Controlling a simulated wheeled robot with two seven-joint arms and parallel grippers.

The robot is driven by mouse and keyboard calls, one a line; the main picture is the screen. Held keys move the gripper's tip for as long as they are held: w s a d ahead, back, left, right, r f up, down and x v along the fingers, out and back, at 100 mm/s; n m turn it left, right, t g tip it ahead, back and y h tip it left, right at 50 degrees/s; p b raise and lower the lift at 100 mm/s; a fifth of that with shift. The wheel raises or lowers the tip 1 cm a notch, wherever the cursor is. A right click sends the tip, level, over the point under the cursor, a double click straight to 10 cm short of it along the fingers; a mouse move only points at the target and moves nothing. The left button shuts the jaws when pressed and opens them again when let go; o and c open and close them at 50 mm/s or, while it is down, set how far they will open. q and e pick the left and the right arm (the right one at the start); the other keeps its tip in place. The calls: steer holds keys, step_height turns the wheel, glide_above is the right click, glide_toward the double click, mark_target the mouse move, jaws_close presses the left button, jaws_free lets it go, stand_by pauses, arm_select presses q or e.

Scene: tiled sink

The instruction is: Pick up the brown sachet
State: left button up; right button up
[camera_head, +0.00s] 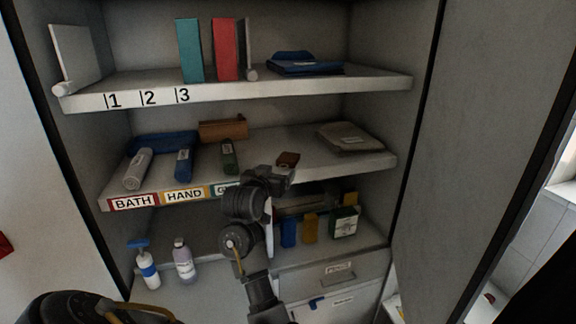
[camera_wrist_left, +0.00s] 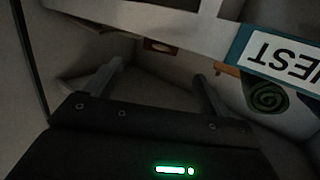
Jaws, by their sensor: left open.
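The brown sachet (camera_head: 288,159) is a small dark-brown piece lying on the middle shelf, right of the green roll. A small brown patch, likely the sachet (camera_wrist_left: 158,46), shows beyond the shelf edge in the left wrist view. My left gripper (camera_head: 279,176) is at the front of the middle shelf, just in front of and below the sachet in the head view. Its two fingers (camera_wrist_left: 158,80) are apart with nothing held between them. The gripper hides part of the shelf front and its third label. My right gripper is not in view.
The middle shelf (camera_head: 370,165) also holds a folded grey-brown cloth (camera_head: 349,138), a wooden box (camera_head: 223,129) and a green roll (camera_head: 229,156). The shelf lip with its GUEST label (camera_wrist_left: 285,62) is close to my left gripper. A cabinet panel (camera_head: 480,150) stands at the right.

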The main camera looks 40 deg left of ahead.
mark_target(285, 162)
arm_select(q)
steer(key=p+x, duration=0.2)
steer(key=x, duration=0.2)
steer(key=shift+w+a, duration=0.1)
steer(key=shift+w, duration=0.2)
steer(key=shift+w+a, duration=0.15)
steer(key=shift+w, duration=0.2)
steer(key=shift+w+a+f, duration=0.1)
steer(key=shift+w+f, duration=0.1)
steer(key=shift+w, duration=0.05)
steer(key=p+x, duration=0.3)
steer(key=x, duration=0.1)
steer(key=shift+w+a+r, duration=0.1)
steer(key=shift+w, duration=0.05)
steer(key=shift+w+a+f, duration=0.2)
steer(key=shift+w+f, duration=0.05)
steer(key=shift+w, duration=0.1)
steer(key=c, duration=1.1)
steer(key=shift+c, duration=0.2)
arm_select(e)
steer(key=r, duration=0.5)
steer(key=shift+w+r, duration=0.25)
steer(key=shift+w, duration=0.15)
arm_select(q)
steer(key=shift+r, duration=0.1)
